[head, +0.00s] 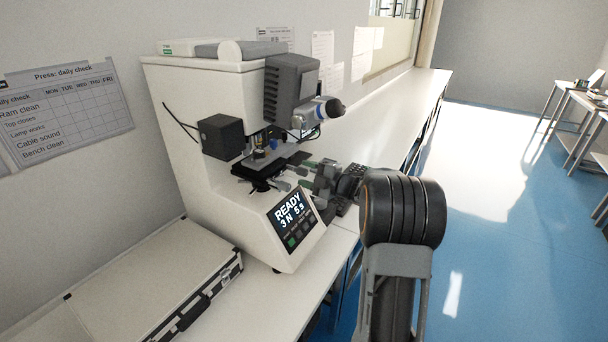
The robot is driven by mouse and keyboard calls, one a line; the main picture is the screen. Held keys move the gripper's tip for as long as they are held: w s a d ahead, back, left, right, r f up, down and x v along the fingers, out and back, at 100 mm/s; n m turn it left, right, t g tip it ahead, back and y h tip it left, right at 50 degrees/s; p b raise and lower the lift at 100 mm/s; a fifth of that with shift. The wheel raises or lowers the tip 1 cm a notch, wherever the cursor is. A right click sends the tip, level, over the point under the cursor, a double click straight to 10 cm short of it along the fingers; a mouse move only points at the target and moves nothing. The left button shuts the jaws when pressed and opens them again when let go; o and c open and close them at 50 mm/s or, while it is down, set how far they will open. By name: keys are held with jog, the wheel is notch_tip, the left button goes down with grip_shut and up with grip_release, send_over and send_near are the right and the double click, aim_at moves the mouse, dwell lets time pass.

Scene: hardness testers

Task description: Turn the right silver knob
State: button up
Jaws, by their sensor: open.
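The hardness tester (200,130) is a large cream machine on the bench, with its small dark stage (287,160) under the lens head. Small silver knob-like parts show at the stage's front; the right one (301,171) is close to my gripper's fingers and partly covered. The left one (281,185) is lower, nearer the screen. My gripper (305,175) reaches in from the right, open, with its fingers pointing at the stage's front. I cannot tell whether a finger touches the right silver knob.
The lit screen (292,216) reads READY and sits just below my gripper. A silver-edged case (150,275) lies on the bench (265,300) at front left. The blue floor (490,220) to the right is open.

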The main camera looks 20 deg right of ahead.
jog(key=b+v, duration=0.2)
jog(key=v, duration=1)
jog(key=shift+s, duration=0.3)
jog(key=shift+d, duration=0.15)
jog(key=d+f+m+g+h, duration=0.1)
jog(key=d+f+m+h, duration=0.5)
jog(key=d+m+h, duration=0.65)
jog(key=s+a+f+m+g+h, duration=0.2)
jog(key=s+a+m+g+h, duration=0.15)
jog(key=m+g, duration=0.2)
jog(key=s+a+g+y, duration=0.1)
jog(key=s+a, duration=0.3)
jog(key=a, duration=0.6)
jog(key=s+a+m+g+y, duration=0.1)
jog(key=s+a, duration=0.4)
jog(key=a, duration=0.5)
jog(key=s+a+m+g+y, duration=0.1)
jog(key=s+a+g+y, duration=0.2)
jog(key=a, duration=0.7)
jog(key=s+y, duration=0.1)
jog(key=s, duration=0.1)
jog(key=shift+s+f, duration=0.25)
